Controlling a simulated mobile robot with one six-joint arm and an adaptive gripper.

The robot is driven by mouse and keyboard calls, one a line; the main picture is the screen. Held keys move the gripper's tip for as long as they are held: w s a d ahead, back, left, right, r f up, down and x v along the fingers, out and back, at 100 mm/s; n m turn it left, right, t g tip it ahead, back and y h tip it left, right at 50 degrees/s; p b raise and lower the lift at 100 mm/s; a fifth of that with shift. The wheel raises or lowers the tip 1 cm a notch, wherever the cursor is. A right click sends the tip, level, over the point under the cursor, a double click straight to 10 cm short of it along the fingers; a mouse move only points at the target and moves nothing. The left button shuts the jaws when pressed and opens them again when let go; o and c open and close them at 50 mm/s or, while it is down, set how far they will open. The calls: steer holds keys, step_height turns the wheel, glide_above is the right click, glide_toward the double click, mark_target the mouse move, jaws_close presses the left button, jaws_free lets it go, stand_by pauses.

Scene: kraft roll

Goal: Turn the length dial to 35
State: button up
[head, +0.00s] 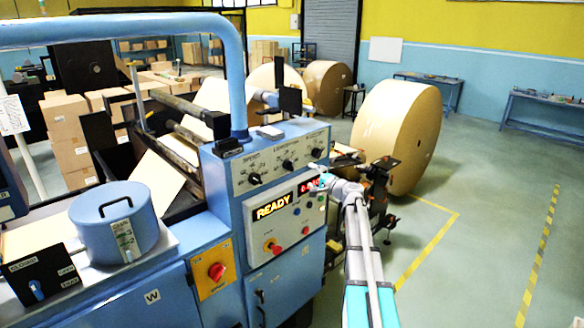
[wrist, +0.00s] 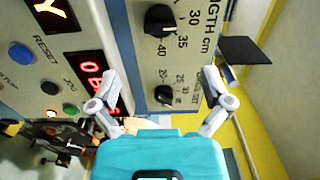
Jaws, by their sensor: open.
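The length dial is a black knob (head: 288,164) in the middle of three on the grey panel of the blue machine. In the wrist view it shows at the top (wrist: 160,18), beside the marks 30, 35 and 40; I cannot tell its exact setting. A similar black knob (wrist: 164,95), with marks 20, 25 and 30, lies below it, between my fingers in the picture. My gripper (wrist: 161,80) is open and empty, its fingers apart. In the head view my gripper (head: 321,181) is in front of the panel's lower right, below the dials, partly covering the red display.
A lit READY display (head: 271,207) and a red display (head: 308,187) sit below the dials. Several buttons and a red knob (head: 272,247) are lower on the panel. A large paper roll (head: 397,135) stands behind my arm. Floor at the right is clear.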

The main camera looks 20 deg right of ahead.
mark_target(293, 167)
steer(key=x, duration=1)
steer(key=shift+w+a, duration=0.15)
steer(key=shift+w, duration=0.2)
steer(key=c, duration=1)
steer(key=shift+d, duration=0.2)
steer(key=shift+c, duration=0.7)
steer(key=shift+a, duration=0.15)
